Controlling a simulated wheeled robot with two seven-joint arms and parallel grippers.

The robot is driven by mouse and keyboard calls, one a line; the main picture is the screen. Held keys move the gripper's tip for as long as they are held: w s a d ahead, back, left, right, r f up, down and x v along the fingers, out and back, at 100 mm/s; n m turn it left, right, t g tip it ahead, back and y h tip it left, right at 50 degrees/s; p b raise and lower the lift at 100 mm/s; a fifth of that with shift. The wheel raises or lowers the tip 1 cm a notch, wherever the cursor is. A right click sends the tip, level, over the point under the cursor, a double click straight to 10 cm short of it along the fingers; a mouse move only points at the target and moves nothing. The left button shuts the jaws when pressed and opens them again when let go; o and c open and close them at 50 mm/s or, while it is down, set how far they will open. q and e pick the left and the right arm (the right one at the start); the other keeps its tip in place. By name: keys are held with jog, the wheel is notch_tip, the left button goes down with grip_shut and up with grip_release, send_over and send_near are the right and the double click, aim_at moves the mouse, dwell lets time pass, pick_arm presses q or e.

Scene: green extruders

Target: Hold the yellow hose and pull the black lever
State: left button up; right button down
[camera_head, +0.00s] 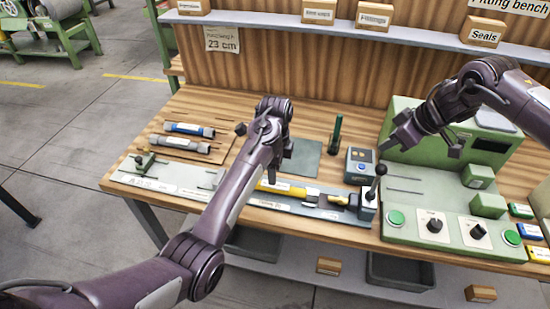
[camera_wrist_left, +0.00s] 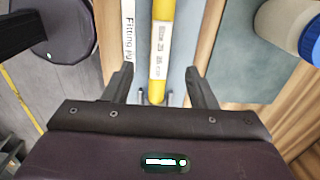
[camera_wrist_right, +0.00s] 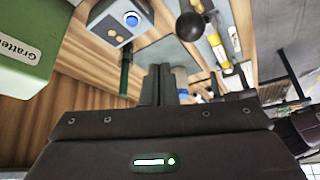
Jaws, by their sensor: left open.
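The yellow hose (camera_head: 297,191) lies along a grey fixture (camera_head: 262,201) at the front of the bench. The black lever (camera_head: 381,171) stands upright with a ball knob at the fixture's right end; the knob also shows in the right wrist view (camera_wrist_right: 190,27). My left gripper (camera_head: 272,178) is over the hose's left end. In the left wrist view its open fingers (camera_wrist_left: 158,90) are apart on either side of the hose (camera_wrist_left: 160,45), not closed on it. My right gripper (camera_head: 388,145) is above the bench, up from the lever and apart from it. Its fingers (camera_wrist_right: 157,85) are together and empty.
A blue-grey button box (camera_head: 360,165) and a dark green post (camera_head: 335,135) stand behind the lever. A green machine (camera_head: 440,210) with knobs and buttons fills the right side. Blue and grey tubes (camera_head: 188,129) lie at left. A labelled shelf (camera_head: 340,28) runs along the back.

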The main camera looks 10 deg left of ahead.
aim_at(275, 189)
pick_arm(q)
notch_tip(275, 189, down, 8)
jog(key=shift+r, duration=0.2)
grip_shut()
pick_arm(e)
jog(key=shift+f, duration=2.25)
jog(key=shift+s, duration=0.2)
jog(key=shift+s, duration=0.65)
